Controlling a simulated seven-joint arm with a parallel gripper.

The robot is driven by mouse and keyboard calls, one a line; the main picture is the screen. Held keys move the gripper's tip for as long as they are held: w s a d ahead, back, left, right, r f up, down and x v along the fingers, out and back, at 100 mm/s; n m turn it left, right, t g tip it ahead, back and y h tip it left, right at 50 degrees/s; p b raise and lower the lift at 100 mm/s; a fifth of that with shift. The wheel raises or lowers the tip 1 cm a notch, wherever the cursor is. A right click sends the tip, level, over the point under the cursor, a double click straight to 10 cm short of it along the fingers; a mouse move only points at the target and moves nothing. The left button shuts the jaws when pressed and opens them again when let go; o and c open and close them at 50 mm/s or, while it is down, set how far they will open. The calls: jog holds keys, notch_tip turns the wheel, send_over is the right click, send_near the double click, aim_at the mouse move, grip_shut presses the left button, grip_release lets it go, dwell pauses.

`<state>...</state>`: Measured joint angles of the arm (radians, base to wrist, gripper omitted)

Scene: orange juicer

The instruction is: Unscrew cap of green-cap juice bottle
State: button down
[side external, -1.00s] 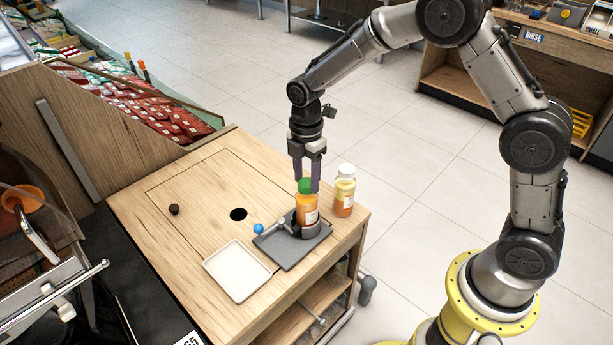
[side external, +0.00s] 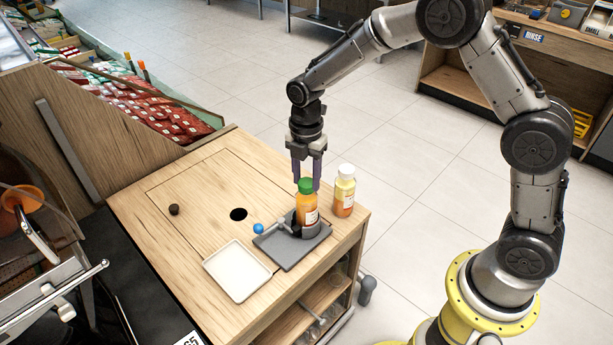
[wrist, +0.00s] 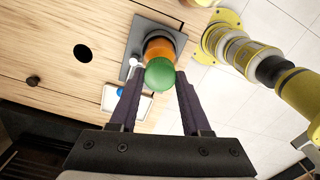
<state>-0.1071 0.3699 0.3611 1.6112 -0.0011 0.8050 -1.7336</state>
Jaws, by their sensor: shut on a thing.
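The green-cap juice bottle (side external: 307,212) holds orange juice and stands upright in a dark holder on a grey base plate (side external: 287,252). Its green cap (side external: 306,185) is on top of the bottle. My gripper (side external: 306,180) points straight down over the bottle, its fingers shut on the green cap. In the wrist view the green cap (wrist: 160,74) lies between the tips of the two dark fingers, with the orange bottle (wrist: 159,47) behind it. A handle with a blue knob (side external: 258,229) sticks out from the holder to the left.
A white-cap bottle (side external: 344,192) stands close to the right of the gripper. A round hole (side external: 238,214) and a small dark knob (side external: 174,209) are on the wooden counter (side external: 190,245), whose left part is mostly clear.

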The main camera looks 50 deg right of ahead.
jog(key=shift+n, duration=1)
jog(key=n, duration=0.4)
jog(key=shift+n, duration=0.3)
jog(key=shift+n, duration=0.3)
jog(key=n, duration=0.5)
grip_release()
jog(key=shift+r, duration=0.1)
